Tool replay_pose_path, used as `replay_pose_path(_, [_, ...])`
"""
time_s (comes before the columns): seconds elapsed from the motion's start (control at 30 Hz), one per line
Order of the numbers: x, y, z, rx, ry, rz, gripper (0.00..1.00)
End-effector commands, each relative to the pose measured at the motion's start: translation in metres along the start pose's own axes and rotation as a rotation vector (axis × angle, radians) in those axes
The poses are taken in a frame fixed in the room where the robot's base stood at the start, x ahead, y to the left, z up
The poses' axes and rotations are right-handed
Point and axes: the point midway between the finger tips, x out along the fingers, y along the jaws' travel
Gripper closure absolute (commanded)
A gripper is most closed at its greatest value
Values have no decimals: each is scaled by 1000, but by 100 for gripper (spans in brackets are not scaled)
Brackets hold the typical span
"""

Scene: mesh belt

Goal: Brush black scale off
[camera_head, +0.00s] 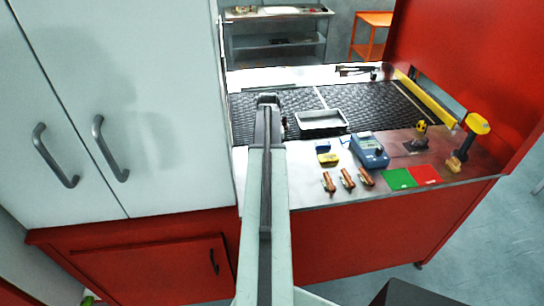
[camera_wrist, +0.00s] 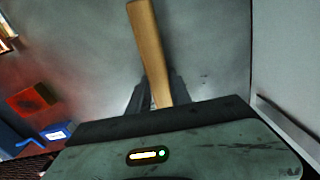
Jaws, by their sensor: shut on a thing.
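My gripper (camera_head: 268,100) is over the left part of the black mesh belt (camera_head: 375,108) in the head view. In the wrist view my gripper (camera_wrist: 156,88) is shut on a light wooden handle (camera_wrist: 145,38), which stands up between the fingers. The head of this tool is out of sight, so I cannot tell from the picture that it is a brush. A shallow metal tray (camera_head: 321,119) sits on the belt to the right of my gripper. I cannot make out black scale on anything in either view.
The front ledge holds a blue meter (camera_head: 369,151), a yellow-and-blue block (camera_head: 326,158), several copper-coloured parts (camera_head: 347,178), a green pad (camera_head: 399,179), a red pad (camera_head: 425,174) and a yellow-topped post (camera_head: 477,124). A tall white cabinet (camera_head: 120,110) stands close on the left.

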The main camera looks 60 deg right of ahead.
Motion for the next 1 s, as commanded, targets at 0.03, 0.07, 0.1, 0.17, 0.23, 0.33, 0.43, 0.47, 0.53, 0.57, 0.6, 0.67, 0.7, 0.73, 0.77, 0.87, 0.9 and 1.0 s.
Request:
replay_pose_path(0.03, [0,-4,1,-2,0,0,100])
replay_pose_path(0.07, [1,-7,1,-3,0,0,100])
replay_pose_path(0.1, [1,-11,1,-2,0,0,100])
replay_pose_path(0.17, [2,-17,2,-2,-1,-1,100])
replay_pose_path(0.23, [2,-25,3,-3,-1,-1,100])
replay_pose_path(0.33, [3,-34,4,-2,-1,-2,100])
replay_pose_path(0.43, [3,-37,4,0,-1,-2,100])
replay_pose_path(0.47, [3,-37,4,0,-1,-3,100])
replay_pose_path(0.53, [3,-38,4,-1,-1,-3,100])
replay_pose_path(0.57, [3,-39,4,-1,-1,-3,100])
replay_pose_path(0.6, [3,-41,4,-2,-1,-4,100])
replay_pose_path(0.67, [3,-46,4,-3,-1,-4,100])
replay_pose_path(0.7, [3,-50,5,-4,-1,-4,100])
replay_pose_path(0.73, [3,-52,5,-4,-1,-4,100])
replay_pose_path(0.77, [2,-56,5,-3,-1,-4,100])
replay_pose_path(0.87, [2,-66,6,-3,-1,-4,100])
replay_pose_path(0.9, [2,-70,7,-4,-1,-4,100])
replay_pose_path(1.0, [1,-76,7,-2,-1,-3,100])
